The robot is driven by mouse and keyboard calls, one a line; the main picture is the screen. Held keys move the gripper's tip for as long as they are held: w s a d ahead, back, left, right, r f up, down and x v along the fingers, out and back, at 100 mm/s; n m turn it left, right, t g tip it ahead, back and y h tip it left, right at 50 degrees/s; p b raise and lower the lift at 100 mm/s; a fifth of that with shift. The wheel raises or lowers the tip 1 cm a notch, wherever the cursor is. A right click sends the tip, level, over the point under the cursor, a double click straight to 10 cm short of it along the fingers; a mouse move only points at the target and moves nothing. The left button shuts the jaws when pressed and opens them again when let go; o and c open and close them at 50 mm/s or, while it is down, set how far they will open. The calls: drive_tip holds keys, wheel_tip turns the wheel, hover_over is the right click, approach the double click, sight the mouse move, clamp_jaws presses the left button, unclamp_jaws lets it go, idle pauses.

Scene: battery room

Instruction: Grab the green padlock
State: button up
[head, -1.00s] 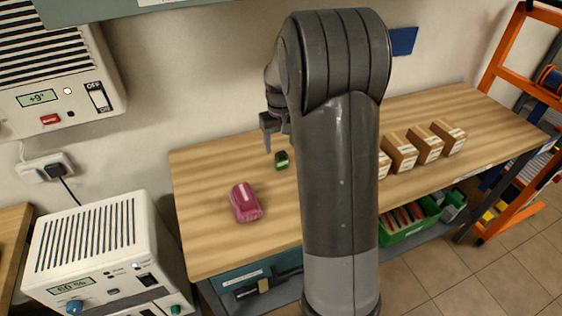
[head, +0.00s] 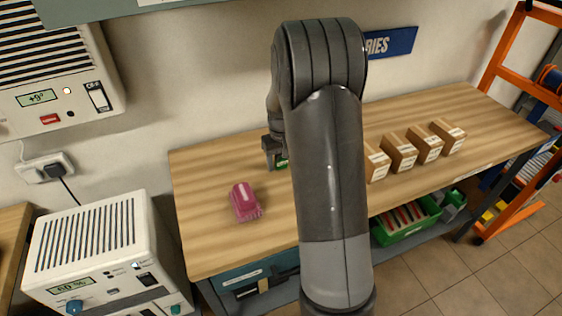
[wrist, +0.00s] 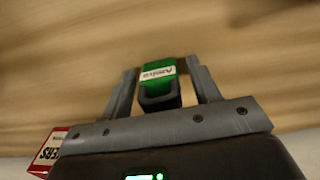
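The green padlock (wrist: 158,72) shows in the wrist view with a white label and a dark shackle toward my wrist. My gripper (wrist: 160,68) is open, with one finger on each side of the padlock and a visible gap on both sides. In the head view my gripper (head: 270,152) is low over the wooden workbench (head: 225,240), at the padlock. Only a small green part of the padlock (head: 283,162) shows there, the rest hidden by my gripper and arm.
Several small cardboard boxes (head: 399,153) stand in a row to the right. A red and white box (wrist: 49,153) shows at the wrist view's lower left.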

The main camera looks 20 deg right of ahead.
drive_tip(key=c, duration=0.9)
drive_tip(key=shift+c, duration=0.2)
drive_tip(key=shift+r, duration=0.15)
